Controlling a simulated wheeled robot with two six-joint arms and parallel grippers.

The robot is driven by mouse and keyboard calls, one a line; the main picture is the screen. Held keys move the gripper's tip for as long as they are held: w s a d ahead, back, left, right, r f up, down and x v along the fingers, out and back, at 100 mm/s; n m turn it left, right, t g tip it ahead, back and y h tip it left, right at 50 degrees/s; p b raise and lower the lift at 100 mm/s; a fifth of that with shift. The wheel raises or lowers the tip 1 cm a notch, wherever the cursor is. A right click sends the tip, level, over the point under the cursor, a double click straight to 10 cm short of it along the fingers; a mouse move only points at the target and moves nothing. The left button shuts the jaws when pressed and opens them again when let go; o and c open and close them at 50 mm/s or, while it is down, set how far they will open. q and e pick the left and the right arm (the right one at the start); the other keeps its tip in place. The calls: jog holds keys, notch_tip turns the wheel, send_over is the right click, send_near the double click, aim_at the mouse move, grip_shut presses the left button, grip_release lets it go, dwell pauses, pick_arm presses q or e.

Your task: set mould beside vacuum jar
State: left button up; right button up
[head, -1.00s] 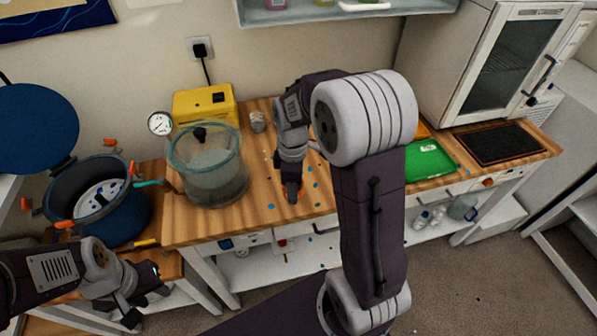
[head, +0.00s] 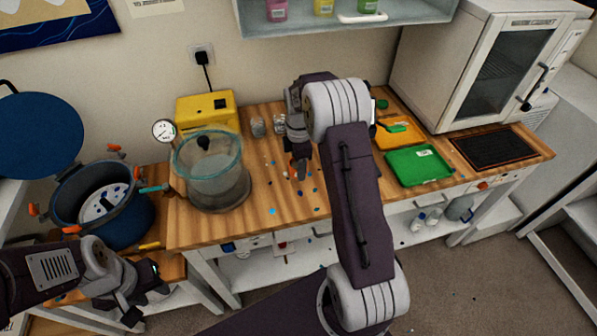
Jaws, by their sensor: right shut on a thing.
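The vacuum jar (head: 215,187), a clear round vessel with a teal rim and a dark knob on its lid, stands on the left part of the wooden bench (head: 258,218). My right gripper (head: 298,174) is low over the bench, to the right of the jar and apart from it. It is shut on a small orange thing (head: 292,166), probably the mould, mostly hidden by the fingers. I cannot tell whether that thing touches the bench. My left gripper (head: 146,307) is at the lower left, away from the jar, with its fingers apart and empty.
A yellow pump (head: 206,112) and a gauge (head: 164,131) stand behind the jar. A blue pot (head: 120,215) is to its left. Small cups (head: 258,127) stand at the back. A green tray (head: 419,167) and an orange tray (head: 400,134) lie right. Blue specks dot the middle bench.

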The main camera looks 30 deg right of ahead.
notch_tip(320, 180, down, 3)
jog(key=shift+f, duration=0.2)
jog(key=shift+w+f, duration=0.1)
jog(key=shift+f, duration=0.25)
jog(key=shift+f, duration=0.15)
jog(key=o, duration=1.4)
